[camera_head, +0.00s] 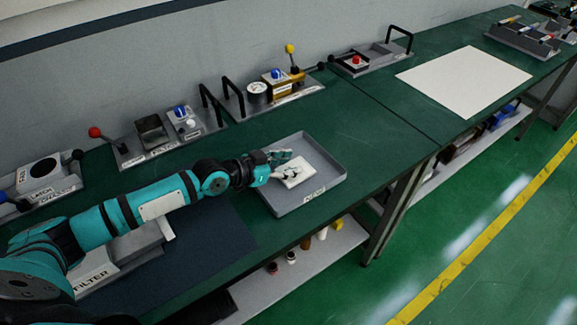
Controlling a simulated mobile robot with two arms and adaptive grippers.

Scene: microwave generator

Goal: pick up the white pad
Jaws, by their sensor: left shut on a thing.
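The white pad (294,172) is a small flat piece at the left gripper's fingers, over the grey tray (326,180) on the green table. My left gripper (287,172) reaches in from the left and is shut on the pad. The fingers cover part of the pad. I cannot tell whether the pad still touches the tray floor. My right gripper does not show.
Panels with knobs, levers and black handles (233,98) line the wall behind the tray. A box labelled filter (95,272) stands at the lower left by my arm. A white sheet (464,82) lies on the far right table.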

